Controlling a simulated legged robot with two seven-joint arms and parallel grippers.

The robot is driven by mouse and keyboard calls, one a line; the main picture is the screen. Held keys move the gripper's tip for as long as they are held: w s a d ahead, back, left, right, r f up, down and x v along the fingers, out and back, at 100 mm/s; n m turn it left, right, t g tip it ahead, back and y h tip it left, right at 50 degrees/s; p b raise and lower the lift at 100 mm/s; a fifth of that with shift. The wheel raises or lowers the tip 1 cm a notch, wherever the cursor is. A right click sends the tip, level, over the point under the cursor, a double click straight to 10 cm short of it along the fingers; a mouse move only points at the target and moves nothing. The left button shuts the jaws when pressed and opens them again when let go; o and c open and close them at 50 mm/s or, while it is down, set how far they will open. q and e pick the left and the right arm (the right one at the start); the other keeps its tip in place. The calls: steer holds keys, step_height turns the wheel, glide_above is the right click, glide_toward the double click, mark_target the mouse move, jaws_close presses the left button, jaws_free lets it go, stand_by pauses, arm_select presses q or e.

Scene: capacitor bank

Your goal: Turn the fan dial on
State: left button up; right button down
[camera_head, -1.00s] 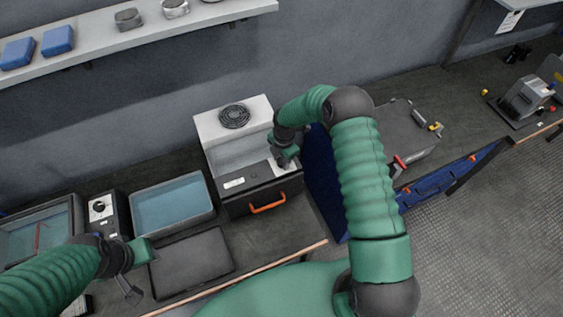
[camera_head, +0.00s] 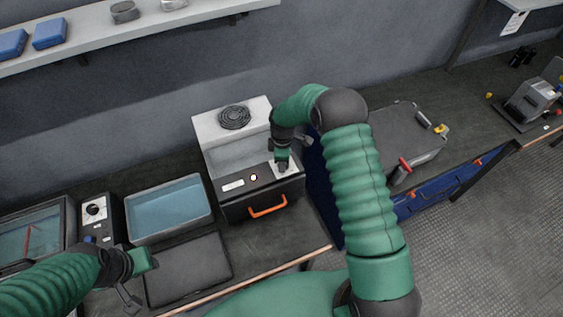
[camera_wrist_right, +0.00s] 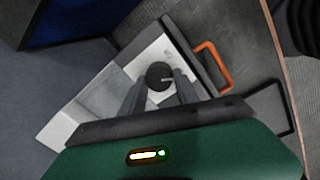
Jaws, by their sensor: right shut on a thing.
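The fan unit (camera_head: 226,150) is a pale box with a round dark grille (camera_head: 234,117) on top and a dark front part with an orange handle (camera_head: 268,206). In the wrist view, its round dark fan dial (camera_wrist_right: 158,74) with a pale pointer line sits on a white plate. My right gripper (camera_head: 282,168) is over the right side of the panel, its fingers shut around the dial; in the head view it mostly hides the dial. A small light (camera_head: 253,178) glows on the panel. My left gripper (camera_head: 130,299) hangs empty at lower left; its jaw opening is unclear.
A blue-lined tray (camera_head: 168,208) and a dark flat tray (camera_head: 188,270) lie left of the unit. A box with a black knob (camera_head: 93,209) stands further left. A blue panel (camera_head: 325,190) is close on the right. A shelf (camera_head: 90,45) runs along the wall.

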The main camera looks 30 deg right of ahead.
steer(key=shift+w+d+r, duration=0.1)
steer(key=shift+d, duration=0.15)
steer(key=c, duration=1.1)
jaws_free()
steer(key=shift+o, duration=1)
steer(key=shift+d, duration=0.1)
step_height(320, 180, up, 16)
steer(key=s+b, duration=0.1)
steer(key=b, duration=0.2)
steer(key=shift+a+r, duration=0.2)
steer(key=shift+a, duration=0.05)
